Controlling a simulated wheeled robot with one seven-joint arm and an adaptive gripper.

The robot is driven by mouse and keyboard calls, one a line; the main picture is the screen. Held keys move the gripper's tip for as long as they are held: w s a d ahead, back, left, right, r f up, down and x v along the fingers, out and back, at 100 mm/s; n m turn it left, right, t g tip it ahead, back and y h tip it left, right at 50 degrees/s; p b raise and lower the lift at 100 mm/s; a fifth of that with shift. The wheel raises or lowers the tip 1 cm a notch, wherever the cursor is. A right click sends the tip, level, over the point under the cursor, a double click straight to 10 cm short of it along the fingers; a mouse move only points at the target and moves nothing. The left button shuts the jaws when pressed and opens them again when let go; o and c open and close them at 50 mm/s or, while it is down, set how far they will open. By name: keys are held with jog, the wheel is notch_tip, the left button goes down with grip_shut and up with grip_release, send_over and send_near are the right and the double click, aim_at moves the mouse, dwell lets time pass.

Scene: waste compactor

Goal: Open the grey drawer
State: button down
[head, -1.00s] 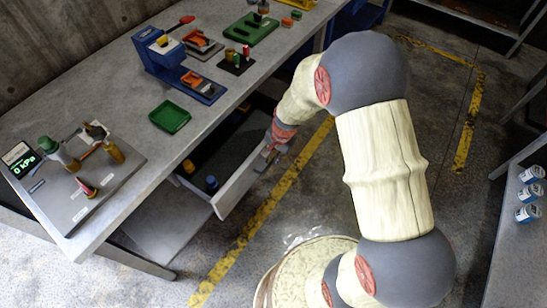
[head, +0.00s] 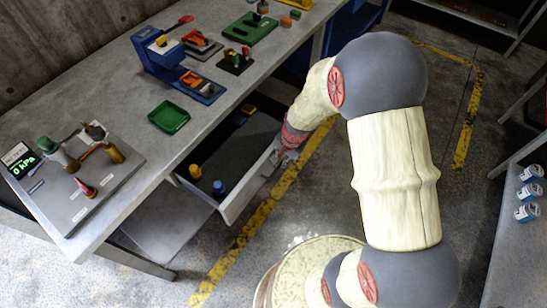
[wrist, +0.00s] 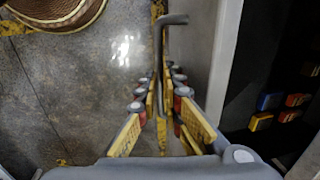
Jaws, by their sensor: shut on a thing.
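The grey drawer (head: 233,205) stands pulled out from under the workbench in the head view, its dark inside showing. Its front panel also shows in the wrist view (wrist: 226,60). A yellow piece (head: 195,172) and a blue piece (head: 219,187) stand inside it. My gripper (wrist: 161,85) is shut on the drawer handle (wrist: 172,20), a grey bar beside the front panel. In the head view my gripper (head: 277,157) is at the drawer's front, partly hidden by my wrist.
The workbench (head: 130,110) above the drawer bears a pressure gauge board (head: 75,195), a green tray (head: 169,117) and a blue press (head: 165,60). A side bench with several small blue-and-white containers (head: 527,192) stands at the right.

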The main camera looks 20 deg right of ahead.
jog(key=s+d, duration=0.4)
jog(key=s, duration=0.2)
jog(key=shift+d+b, duration=0.15)
jog(key=shift+b, duration=0.15)
jog(key=c, duration=1.9)
grip_release()
jog(key=r, duration=0.4)
jog(key=s+d+r, duration=0.1)
jog(key=r, duration=0.6)
jog(key=shift+s+d+r, duration=0.15)
jog(key=shift+s+r, duration=0.2)
jog(key=shift+r, duration=0.05)
